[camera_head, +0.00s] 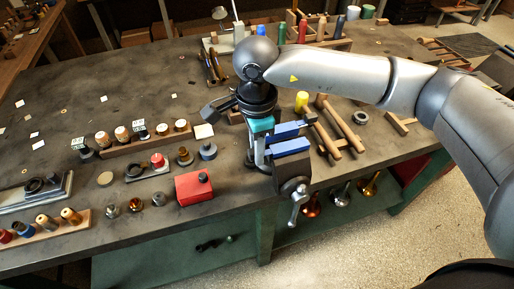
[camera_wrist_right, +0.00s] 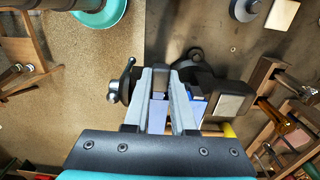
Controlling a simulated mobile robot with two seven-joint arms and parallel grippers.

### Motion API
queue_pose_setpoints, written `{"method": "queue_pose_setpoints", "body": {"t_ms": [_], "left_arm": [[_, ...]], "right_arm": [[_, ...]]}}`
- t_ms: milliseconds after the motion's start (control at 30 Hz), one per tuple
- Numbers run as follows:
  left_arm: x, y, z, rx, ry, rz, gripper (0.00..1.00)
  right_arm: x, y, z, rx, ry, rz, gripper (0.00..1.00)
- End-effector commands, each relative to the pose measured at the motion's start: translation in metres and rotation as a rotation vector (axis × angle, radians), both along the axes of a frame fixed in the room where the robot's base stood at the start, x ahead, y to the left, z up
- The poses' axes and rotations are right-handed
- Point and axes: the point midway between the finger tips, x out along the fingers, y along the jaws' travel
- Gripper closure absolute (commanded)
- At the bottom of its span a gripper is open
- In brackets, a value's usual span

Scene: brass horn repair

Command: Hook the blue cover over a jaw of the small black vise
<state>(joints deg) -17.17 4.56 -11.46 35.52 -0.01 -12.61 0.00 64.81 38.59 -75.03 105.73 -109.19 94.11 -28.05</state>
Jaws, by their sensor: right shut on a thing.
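The small black vise (camera_head: 293,172) stands at the table's front edge; its handle (camera_wrist_right: 114,92) shows in the right wrist view. One blue cover (camera_head: 291,147) lies along the top of the near jaw, and another blue piece (camera_head: 285,131) lies at the far jaw. My right gripper (camera_head: 259,160) points down at the left end of the vise. In the wrist view its fingers (camera_wrist_right: 168,118) are closed around a pale blue part (camera_wrist_right: 158,112), which looks like the near cover; a darker blue piece (camera_wrist_right: 197,93) is just outside the right finger. Whether the near cover is fully seated is unclear.
A red box (camera_head: 192,189) stands left of the vise, close to my right gripper. Wooden-handled mallets (camera_head: 325,138) and a yellow cylinder (camera_head: 302,101) lie to its right. A wooden rack (camera_head: 145,141) is farther left.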

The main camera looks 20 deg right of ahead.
Motion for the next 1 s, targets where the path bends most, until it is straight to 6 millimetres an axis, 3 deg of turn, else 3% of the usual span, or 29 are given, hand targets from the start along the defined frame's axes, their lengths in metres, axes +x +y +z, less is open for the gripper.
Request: {"method": "queue_pose_setpoints", "body": {"t_ms": [600, 633, 900, 1000], "left_arm": [[0.0001, 0.0001, -0.0081, 0.000, 0.000, 0.000, 0.50], [0.0001, 0.0001, -0.0072, 0.000, 0.000, 0.000, 0.50], [0.0000, 0.0002, -0.0066, 0.000, 0.000, 0.000, 0.50], [0.0000, 0.0002, -0.0066, 0.000, 0.000, 0.000, 0.50]], "right_arm": [[0.0004, 0.0000, -0.0016, 0.001, -0.002, 0.000, 1.00], [0.0003, 0.0000, -0.0009, 0.000, -0.001, 0.000, 0.73], [0.0002, 0.0000, -0.0006, 0.000, -0.001, 0.000, 0.42], [0.0001, 0.0000, -0.0007, 0.000, -0.001, 0.000, 0.41]]}}
